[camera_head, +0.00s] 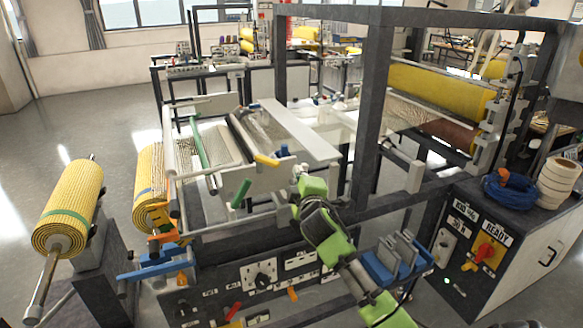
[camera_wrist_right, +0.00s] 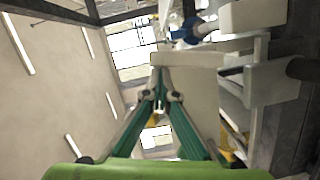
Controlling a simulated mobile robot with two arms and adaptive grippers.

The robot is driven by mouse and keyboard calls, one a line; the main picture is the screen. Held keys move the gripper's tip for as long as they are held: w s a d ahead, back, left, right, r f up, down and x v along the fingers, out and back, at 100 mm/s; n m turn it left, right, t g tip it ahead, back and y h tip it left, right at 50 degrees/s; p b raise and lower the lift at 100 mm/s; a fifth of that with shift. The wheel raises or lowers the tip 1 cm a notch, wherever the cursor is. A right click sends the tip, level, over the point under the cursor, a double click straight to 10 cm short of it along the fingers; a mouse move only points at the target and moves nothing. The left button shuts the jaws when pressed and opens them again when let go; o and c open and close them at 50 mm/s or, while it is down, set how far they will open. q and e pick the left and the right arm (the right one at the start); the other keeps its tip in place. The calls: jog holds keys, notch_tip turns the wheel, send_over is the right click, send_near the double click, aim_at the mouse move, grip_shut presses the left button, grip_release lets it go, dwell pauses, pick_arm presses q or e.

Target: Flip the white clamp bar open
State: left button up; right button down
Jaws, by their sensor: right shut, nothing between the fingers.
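A long white bar (camera_head: 292,130), which I take to be the clamp bar, lies flat across the top of the machine's middle section. A white block (camera_wrist_right: 188,58) shows just beyond my fingertips in the right wrist view; I cannot tell whether it is part of that bar. My right gripper (camera_head: 300,181) is at the near end of the bar, beside the white side plate. In the right wrist view its two green fingers (camera_wrist_right: 160,98) meet at the tips, shut and empty. I cannot tell whether they touch the white block. My left gripper is not in view.
A yellow mesh roll (camera_head: 68,208) stands at the left. A dark upright frame post (camera_head: 372,95) rises right of the bar. A yellow handle (camera_head: 266,160) and a green handle (camera_head: 240,193) stick out near my gripper. A blue holder (camera_head: 392,265) is below right.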

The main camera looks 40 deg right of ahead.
aim_at(307, 168)
jog(key=d+m+p, duration=0.2)
jog(key=shift+s+d+m+y, duration=0.1)
jog(key=shift+s+m+y, duration=0.2)
jog(key=shift+s+d+f, duration=0.1)
jog(key=shift+d+f, duration=0.05)
jog(key=shift+d, duration=0.35)
jog(key=shift+p, duration=0.3)
